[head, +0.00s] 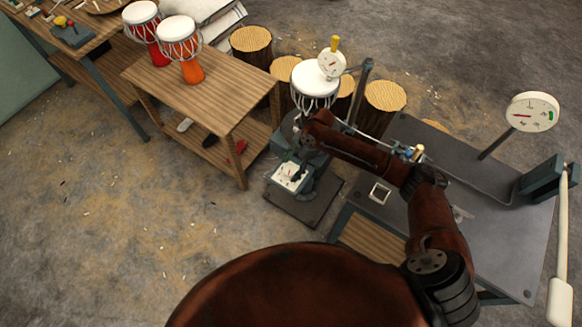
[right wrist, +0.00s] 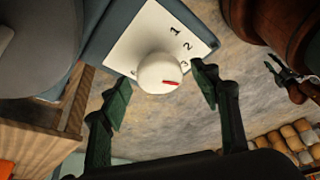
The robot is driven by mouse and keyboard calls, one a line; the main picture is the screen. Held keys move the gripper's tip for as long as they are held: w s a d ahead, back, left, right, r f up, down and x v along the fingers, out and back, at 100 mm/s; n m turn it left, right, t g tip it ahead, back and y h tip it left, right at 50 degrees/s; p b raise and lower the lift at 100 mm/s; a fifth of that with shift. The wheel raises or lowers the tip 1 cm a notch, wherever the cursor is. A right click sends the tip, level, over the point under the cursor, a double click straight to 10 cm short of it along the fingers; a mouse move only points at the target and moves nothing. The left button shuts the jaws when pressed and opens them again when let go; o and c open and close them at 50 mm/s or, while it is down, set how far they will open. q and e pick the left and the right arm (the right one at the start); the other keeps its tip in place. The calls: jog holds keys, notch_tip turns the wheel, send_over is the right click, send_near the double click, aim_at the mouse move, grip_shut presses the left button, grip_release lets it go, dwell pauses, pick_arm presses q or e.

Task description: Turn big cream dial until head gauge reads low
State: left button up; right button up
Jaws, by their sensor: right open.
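The big cream dial (right wrist: 158,74) has a red pointer mark and sits on a white plate (right wrist: 128,45) numbered 1, 2, 3 in the right wrist view. The mark points right, just below the 3. My right gripper (right wrist: 162,80) is open, with one dark green finger on each side of the dial; I cannot tell whether they touch it. In the head view the white plate (head: 287,176) shows on the drum stand, and my right arm partly covers the dial area. A round white gauge (head: 331,64) stands over the white drum head (head: 313,84); its reading is too small to tell. My left gripper is not in view.
A second gauge (head: 532,112) with a green zone stands on the dark table (head: 480,215) at right. Two goblet drums, one red (head: 145,25) and one orange (head: 182,45), stand on a wooden table (head: 205,85). Several log stumps (head: 385,96) stand behind the stand. Floor at left is mostly clear.

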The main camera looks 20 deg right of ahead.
jog(key=c, duration=1.1)
jog(key=shift+s+r+m+p, duration=0.15)
jog(key=shift+m+p, duration=0.25)
jog(key=shift+p, duration=0.4)
jog(key=shift+c, duration=0.2)
jog(key=m+t+p, duration=0.1)
jog(key=m+p, duration=0.1)
jog(key=p, duration=0.2)
jog(key=m+t+p, duration=0.1)
jog(key=m+p, duration=0.2)
jog(key=p, duration=0.2)
jog(key=shift+r+h, duration=0.1)
jog(key=shift+h, duration=0.2)
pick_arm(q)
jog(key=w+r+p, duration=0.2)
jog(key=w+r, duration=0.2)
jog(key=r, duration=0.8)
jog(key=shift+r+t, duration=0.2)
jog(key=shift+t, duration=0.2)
pick_arm(e)
jog(key=shift+s+f+m+t, duration=0.15)
jog(key=shift+m+t, duration=0.1)
jog(key=shift+m, duration=0.3)
jog(key=shift+w+f+m+t, duration=0.1)
jog(key=shift+m+t, duration=0.15)
jog(key=shift+m, duration=0.3)
jog(key=o, duration=1.1)
